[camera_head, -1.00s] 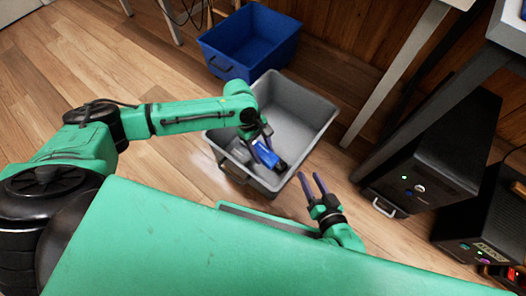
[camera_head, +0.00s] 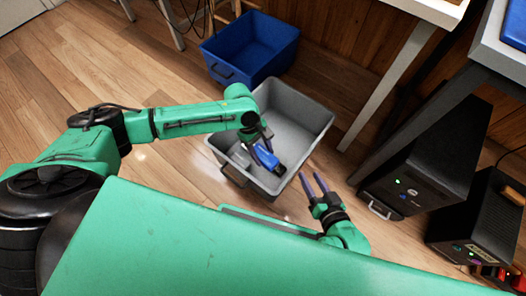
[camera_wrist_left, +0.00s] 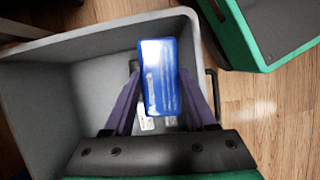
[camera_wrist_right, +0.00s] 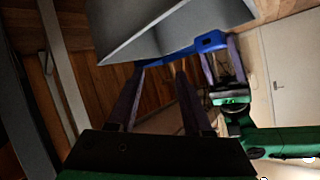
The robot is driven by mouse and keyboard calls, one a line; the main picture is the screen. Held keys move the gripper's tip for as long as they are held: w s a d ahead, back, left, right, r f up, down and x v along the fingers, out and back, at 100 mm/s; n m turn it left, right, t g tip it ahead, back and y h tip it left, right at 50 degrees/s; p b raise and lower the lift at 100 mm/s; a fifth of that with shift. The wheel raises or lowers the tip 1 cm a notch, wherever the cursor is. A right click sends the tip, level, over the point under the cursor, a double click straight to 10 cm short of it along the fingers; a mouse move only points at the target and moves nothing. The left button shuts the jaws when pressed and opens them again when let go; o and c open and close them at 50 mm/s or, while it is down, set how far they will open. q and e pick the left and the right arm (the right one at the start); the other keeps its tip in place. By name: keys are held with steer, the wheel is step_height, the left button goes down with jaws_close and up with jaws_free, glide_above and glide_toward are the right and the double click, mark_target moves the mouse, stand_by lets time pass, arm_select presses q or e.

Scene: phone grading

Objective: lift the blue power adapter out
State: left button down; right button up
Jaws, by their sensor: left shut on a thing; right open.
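The blue power adapter (camera_head: 266,159) is held between the fingers of my left gripper (camera_head: 264,150), which is shut on it. In the head view it shows over the near part of the grey bin (camera_head: 318,118); I cannot tell how high. In the left wrist view the adapter (camera_wrist_left: 158,72) sits between the purple fingers (camera_wrist_left: 160,105), close to the wall of the grey bin (camera_wrist_left: 50,95). My right gripper (camera_head: 314,188) is open and empty, outside the bin on its right side.
A blue bin (camera_head: 226,72) stands behind the grey one. Black computer cases (camera_head: 425,160) stand on the floor at the right, near a table leg (camera_head: 395,75). A small pale item (camera_wrist_left: 146,123) lies in the grey bin below the adapter. Wooden floor (camera_head: 60,75) is clear at the left.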

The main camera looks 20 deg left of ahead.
steer(key=s+d+r+g+h+p, duration=0.3)
steer(key=d+r+g+p, duration=0.15)
steer(key=d, duration=0.25)
steer(key=s+d+r+g+h+p, duration=0.3)
steer(key=d+r+g+p, duration=0.15)
steer(key=d, duration=0.25)
arm_select(q)
steer(key=s+a+p, duration=0.2)
steer(key=s+a, duration=0.2)
steer(key=s, duration=0.7)
steer(key=shift+a, duration=0.2)
arm_select(e)
step_height(320, 180, down, 7)
steer(key=shift+w+d+f, duration=0.15)
steer(key=shift+w+d, duration=0.15)
steer(key=shift+w, duration=0.15)
